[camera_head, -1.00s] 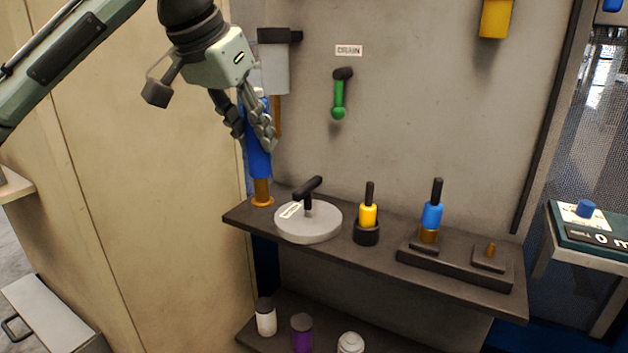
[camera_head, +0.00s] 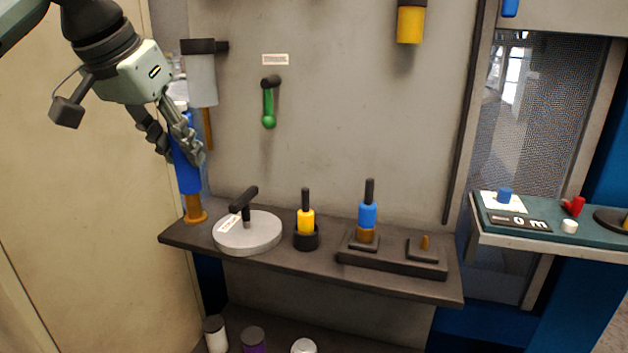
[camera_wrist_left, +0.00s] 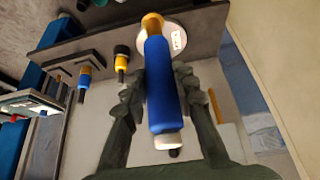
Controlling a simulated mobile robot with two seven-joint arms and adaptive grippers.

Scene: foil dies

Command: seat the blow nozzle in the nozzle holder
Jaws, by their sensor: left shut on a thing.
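My left gripper (camera_head: 177,137) is shut around the middle of an upright blue cylinder (camera_head: 187,172) with a white cap and a flanged brass lower end. I take this for the blow nozzle. The flange shows low, at the back left of the shelf; I cannot tell whether it touches. In the left wrist view the blue cylinder (camera_wrist_left: 160,85) lies between both fingers (camera_wrist_left: 158,95), brass end pointing away. No label marks the nozzle holder. A black cup (camera_head: 306,238) on the shelf holds a yellow piece with a black stem. My right gripper is not in view.
A grey disc with a black T-handle (camera_head: 262,240) stands close right of the brass flange. A dark block (camera_head: 390,264) holds a blue-and-brass piece and a brass peg. A grey canister (camera_head: 201,80) and a green lever (camera_head: 268,105) are on the wall.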

